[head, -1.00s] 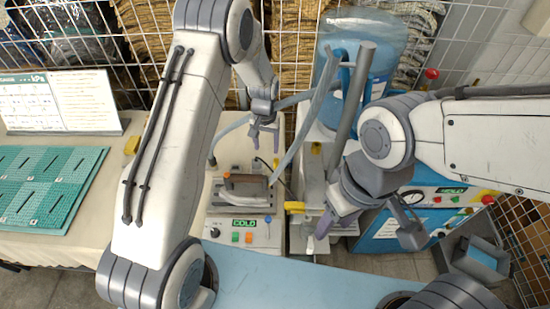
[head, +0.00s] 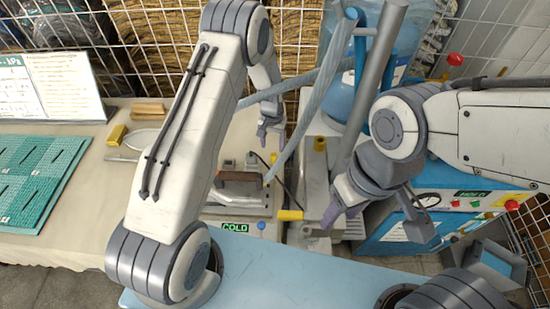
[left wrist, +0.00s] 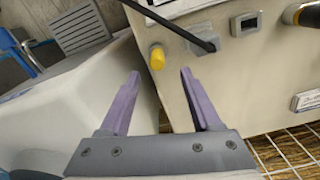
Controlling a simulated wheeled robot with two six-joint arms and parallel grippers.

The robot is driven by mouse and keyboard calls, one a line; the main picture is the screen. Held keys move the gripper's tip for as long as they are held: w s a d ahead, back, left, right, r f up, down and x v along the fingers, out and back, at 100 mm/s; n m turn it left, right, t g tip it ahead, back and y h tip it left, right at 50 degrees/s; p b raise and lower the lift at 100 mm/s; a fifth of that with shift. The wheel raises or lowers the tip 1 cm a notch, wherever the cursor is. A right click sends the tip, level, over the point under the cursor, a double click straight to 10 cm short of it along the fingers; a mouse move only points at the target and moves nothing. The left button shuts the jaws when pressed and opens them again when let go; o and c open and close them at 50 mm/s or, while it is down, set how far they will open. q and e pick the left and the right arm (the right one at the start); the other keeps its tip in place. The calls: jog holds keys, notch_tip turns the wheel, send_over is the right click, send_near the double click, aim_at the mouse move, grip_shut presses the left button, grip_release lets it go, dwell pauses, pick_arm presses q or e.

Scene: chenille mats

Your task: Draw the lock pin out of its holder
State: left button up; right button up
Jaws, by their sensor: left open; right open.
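A small yellow knob (left wrist: 157,57), which looks like the lock pin's head, sticks up at the edge of a beige surface in the left wrist view. The holder beneath it cannot be made out. My left gripper (left wrist: 157,88) is open and empty, with the knob just beyond its fingertips, roughly between their lines. In the head view my left gripper (head: 270,137) hangs behind the iron station. My right gripper (head: 343,212) is open and empty above the white machine at the right.
An iron (head: 238,187) rests on its station, with a dark cable beside it. A yellow-ended lever (head: 290,215) juts from the machine. A blue water bottle (head: 375,75) stands behind it. Green mats (head: 35,175) lie at the left. In the left wrist view a black cable (left wrist: 170,22) runs beside the knob.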

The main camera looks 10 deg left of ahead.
aim_at(274, 154)
pick_arm(q)
notch_tip(274, 154, down, 2)
jog(key=shift+a+f+p, duration=0.1)
jog(key=shift+f+p, duration=0.1)
jog(key=shift+p, duration=0.1)
jog(key=shift+f, duration=0.2)
jog(key=f+p, duration=0.3)
jog(key=f, duration=0.1)
jog(key=shift+s+d, duration=0.1)
jog(key=shift+d, duration=0.25)
jog(key=shift+f, duration=0.45)
grip_shut()
